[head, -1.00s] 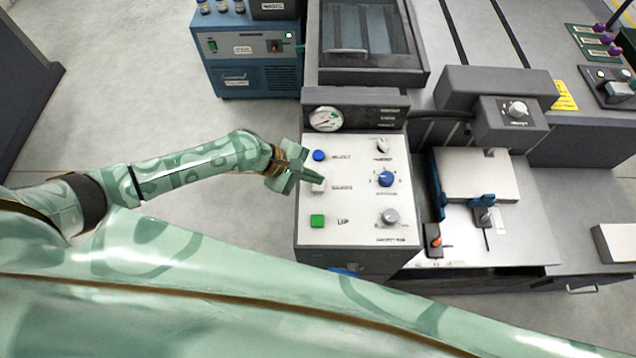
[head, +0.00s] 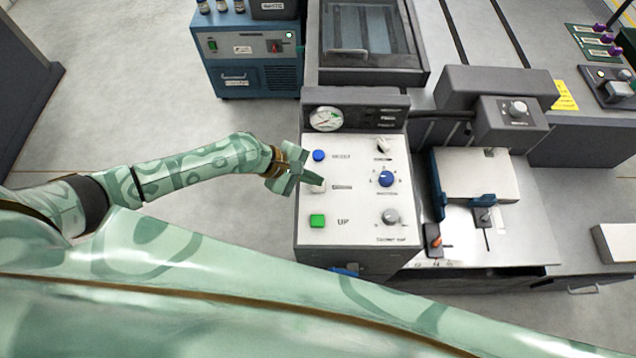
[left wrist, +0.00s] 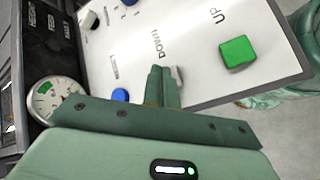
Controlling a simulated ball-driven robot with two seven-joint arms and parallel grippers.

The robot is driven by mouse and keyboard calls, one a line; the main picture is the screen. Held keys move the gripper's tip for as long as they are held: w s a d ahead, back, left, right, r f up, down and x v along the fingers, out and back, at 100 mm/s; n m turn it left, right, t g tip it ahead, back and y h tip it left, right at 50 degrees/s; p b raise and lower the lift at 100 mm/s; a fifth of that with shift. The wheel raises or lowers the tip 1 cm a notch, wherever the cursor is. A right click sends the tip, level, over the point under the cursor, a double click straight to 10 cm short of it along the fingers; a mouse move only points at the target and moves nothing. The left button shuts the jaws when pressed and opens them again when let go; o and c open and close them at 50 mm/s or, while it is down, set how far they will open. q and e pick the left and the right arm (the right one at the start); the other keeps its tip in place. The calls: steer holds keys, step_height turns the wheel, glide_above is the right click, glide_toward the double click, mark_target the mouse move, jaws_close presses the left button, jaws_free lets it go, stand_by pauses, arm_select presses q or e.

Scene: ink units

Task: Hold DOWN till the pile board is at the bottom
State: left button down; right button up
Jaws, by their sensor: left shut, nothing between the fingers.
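The white control panel (head: 345,228) carries a green UP button (head: 317,221), a blue button (head: 319,156) and a pale DOWN button (head: 318,187) between them. In the left wrist view the DOWN button (left wrist: 177,74) shows partly behind my fingers, beside the word DOWN. My left gripper (head: 319,180) is shut and empty, its fingertips at the DOWN button. Whether they press it I cannot tell. A white board (head: 475,175) lies to the right of the panel, on the machine; I cannot tell if it is the pile board. My right gripper is not in view.
A round gauge (head: 326,119) stands at the panel's top. Knobs, among them a blue one (head: 386,179), sit on the panel's right side. A blue cabinet (head: 246,55) stands behind on the left. The floor left of the panel is clear.

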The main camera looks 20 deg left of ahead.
arm_select(q)
steer(key=shift+f, duration=0.5)
stand_by(2.2)
steer(key=shift+r, duration=0.1)
stand_by(0.5)
steer(key=shift+r+p, duration=0.8)
steer(key=shift+r, duration=0.1)
step_height(320, 180, up, 5)
steer(key=p, duration=0.5)
stand_by(0.4)
